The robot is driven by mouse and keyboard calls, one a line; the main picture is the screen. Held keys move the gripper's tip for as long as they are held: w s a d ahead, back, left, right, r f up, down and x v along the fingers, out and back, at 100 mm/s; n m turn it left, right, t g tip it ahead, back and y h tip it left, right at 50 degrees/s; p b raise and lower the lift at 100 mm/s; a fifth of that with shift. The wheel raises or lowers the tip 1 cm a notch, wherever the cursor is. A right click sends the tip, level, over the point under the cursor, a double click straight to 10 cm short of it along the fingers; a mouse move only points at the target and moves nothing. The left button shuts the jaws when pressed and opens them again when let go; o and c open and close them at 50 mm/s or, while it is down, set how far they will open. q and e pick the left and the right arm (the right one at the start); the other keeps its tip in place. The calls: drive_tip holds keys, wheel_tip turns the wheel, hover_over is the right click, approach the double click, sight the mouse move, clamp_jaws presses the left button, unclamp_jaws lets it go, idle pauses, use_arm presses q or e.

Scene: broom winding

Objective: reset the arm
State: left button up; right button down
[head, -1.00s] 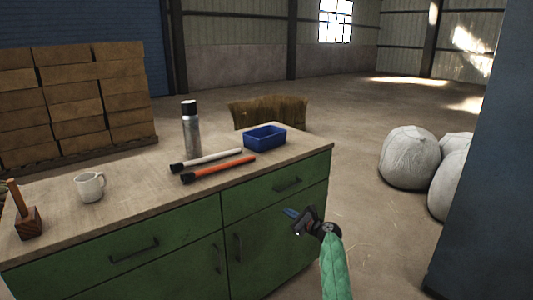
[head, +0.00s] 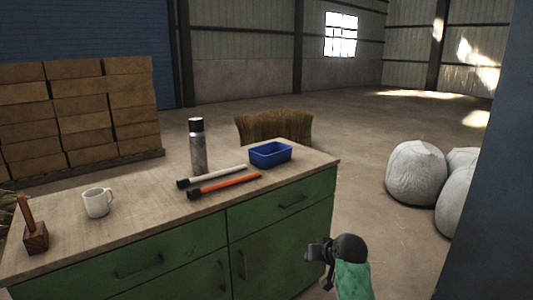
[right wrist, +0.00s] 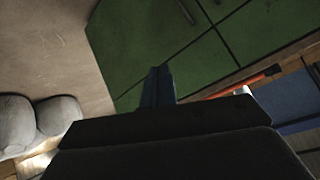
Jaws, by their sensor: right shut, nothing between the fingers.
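My right arm comes in from the bottom of the head view, with a green sleeve. My right gripper (head: 316,253) is in front of the green cabinet doors, below the worktop, apart from the objects on it. In the right wrist view its blue fingers (right wrist: 158,87) are together, with nothing between them, and the green cabinet lies beyond. My left gripper is out of view. On the wooden worktop (head: 130,222) lie a white-handled stick (head: 220,174) and an orange-handled stick (head: 230,184), both with black ends, beside a blue tray (head: 270,154).
A spray can (head: 197,150), a white mug (head: 97,202) and a wooden mallet (head: 34,234) stand on the worktop. A straw bundle (head: 275,128) is behind it. White sacks (head: 416,173) rest at right, near a blue panel (head: 490,160).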

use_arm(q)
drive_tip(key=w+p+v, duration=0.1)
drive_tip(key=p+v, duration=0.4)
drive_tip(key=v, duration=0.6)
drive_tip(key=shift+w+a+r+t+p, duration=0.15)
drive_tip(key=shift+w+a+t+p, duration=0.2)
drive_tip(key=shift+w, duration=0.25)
use_arm(e)
drive_tip(key=s+f+g+h, duration=0.1)
drive_tip(key=s+f, duration=0.4)
drive_tip(key=s, duration=1)
drive_tip(key=s+f+n+g+h, duration=0.1)
drive_tip(key=s+f+g, duration=0.2)
drive_tip(key=s, duration=1.3)
drive_tip(key=s+f+g, duration=0.2)
drive_tip(key=s+f, duration=0.6)
drive_tip(key=s, duration=0.7)
drive_tip(key=shift+s+f+h, duration=0.35)
drive_tip(key=shift+s+h, duration=0.05)
